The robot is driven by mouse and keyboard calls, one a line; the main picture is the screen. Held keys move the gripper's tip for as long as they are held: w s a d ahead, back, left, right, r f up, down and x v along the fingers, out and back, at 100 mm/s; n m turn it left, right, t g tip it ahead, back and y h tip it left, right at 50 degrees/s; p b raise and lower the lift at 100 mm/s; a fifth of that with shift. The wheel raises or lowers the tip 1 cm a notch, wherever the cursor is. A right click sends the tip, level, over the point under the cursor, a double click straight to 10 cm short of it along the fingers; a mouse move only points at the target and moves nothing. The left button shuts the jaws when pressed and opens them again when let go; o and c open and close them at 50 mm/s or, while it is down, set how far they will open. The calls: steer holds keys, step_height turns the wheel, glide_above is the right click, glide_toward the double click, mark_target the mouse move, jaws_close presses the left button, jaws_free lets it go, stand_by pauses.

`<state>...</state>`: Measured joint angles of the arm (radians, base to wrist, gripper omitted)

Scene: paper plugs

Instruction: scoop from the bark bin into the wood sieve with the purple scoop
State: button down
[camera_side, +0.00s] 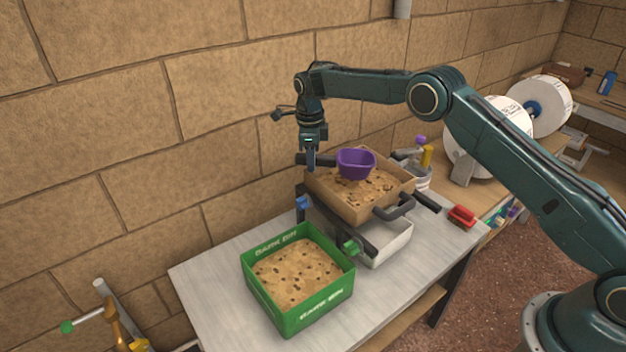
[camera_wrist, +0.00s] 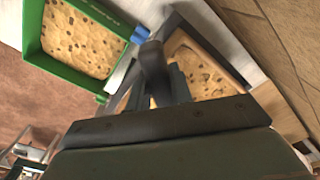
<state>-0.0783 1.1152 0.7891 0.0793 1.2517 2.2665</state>
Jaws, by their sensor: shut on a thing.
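The purple scoop (camera_side: 356,164) is over the wood sieve (camera_side: 338,203), toward its back-left part. I see no bark in its bowl, but part of the inside is hidden. My gripper (camera_side: 311,160) points down at the sieve's left side, shut on the scoop's dark handle. In the wrist view, my gripper's fingers (camera_wrist: 180,86) are at the dark handle (camera_wrist: 152,62), and the purple bowl is hidden. The sieve holds a layer of bark bits and also shows in the wrist view (camera_wrist: 212,58). The green bark bin (camera_side: 303,318), holding bark, stands in front; it also shows in the wrist view (camera_wrist: 98,18).
The sieve sits on dark rails above a white tray (camera_side: 393,248). A red object (camera_side: 462,215) lies at the table's right. A container with coloured handles (camera_side: 418,175) stands behind the sieve. Bare table (camera_side: 208,270) lies left of the bin; a stone wall is behind.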

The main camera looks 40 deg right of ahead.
steer(key=shift+a+f, duration=0.15)
steer(key=shift+f, duration=0.3)
steer(key=shift+r, duration=0.15)
steer(key=shift+r, duration=1.85)
